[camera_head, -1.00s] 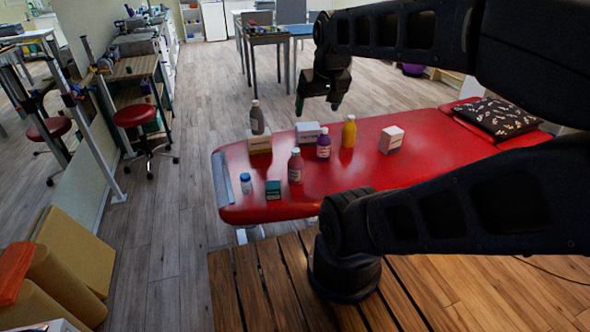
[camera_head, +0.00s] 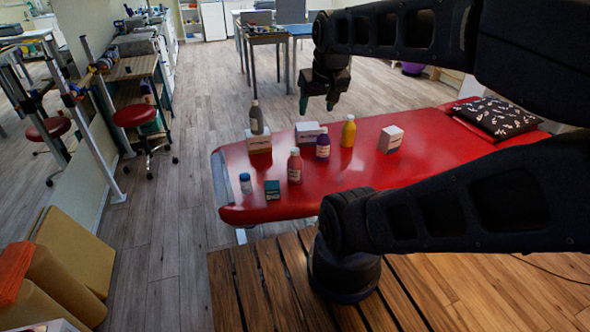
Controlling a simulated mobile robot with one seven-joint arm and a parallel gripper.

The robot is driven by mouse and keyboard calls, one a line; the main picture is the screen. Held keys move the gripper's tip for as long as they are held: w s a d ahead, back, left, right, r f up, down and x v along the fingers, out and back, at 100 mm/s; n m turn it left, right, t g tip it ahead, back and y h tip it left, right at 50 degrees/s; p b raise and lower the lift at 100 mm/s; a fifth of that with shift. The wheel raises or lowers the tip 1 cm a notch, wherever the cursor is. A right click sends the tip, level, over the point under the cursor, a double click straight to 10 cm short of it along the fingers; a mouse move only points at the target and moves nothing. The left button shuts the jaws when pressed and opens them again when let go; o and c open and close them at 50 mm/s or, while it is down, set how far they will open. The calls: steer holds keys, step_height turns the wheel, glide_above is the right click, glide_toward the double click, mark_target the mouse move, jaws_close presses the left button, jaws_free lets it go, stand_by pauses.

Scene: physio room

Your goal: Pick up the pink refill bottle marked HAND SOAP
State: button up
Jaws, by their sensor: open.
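A pinkish-red bottle (camera_head: 294,167) with a pale label stands upright on the red treatment couch (camera_head: 360,178); its print is too small to read. A purple bottle (camera_head: 323,146) and a yellow bottle (camera_head: 348,131) stand behind it to the right. My gripper (camera_head: 318,103) is open and empty, above and beyond the bottles in the picture, fingers pointing down, apart from everything.
A small white jar with a blue cap (camera_head: 246,184) and a teal box (camera_head: 272,190) are at the couch's near left. White boxes (camera_head: 390,139) (camera_head: 308,132) stand among the bottles. A patterned pillow (camera_head: 497,117) lies at the right end. The couch front is mostly clear.

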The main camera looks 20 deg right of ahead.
steer(key=w+f+n+g, duration=0.1)
steer(key=w+f+n, duration=0.2)
steer(key=w, duration=0.6)
steer(key=n+g, duration=0.4)
steer(key=n, duration=0.3)
glide_above(296, 150)
step_height(296, 150, down, 20)
steer(key=f, duration=0.5)
steer(key=shift+w+a+f, duration=0.2)
steer(key=shift+a+f, duration=0.1)
steer(key=shift+a, duration=0.05)
steer(key=shift+d+f, duration=0.15)
steer(key=shift+f, duration=1.15)
steer(key=shift+d+f, duration=0.15)
steer(key=shift+f, duration=1.15)
jaws_close()
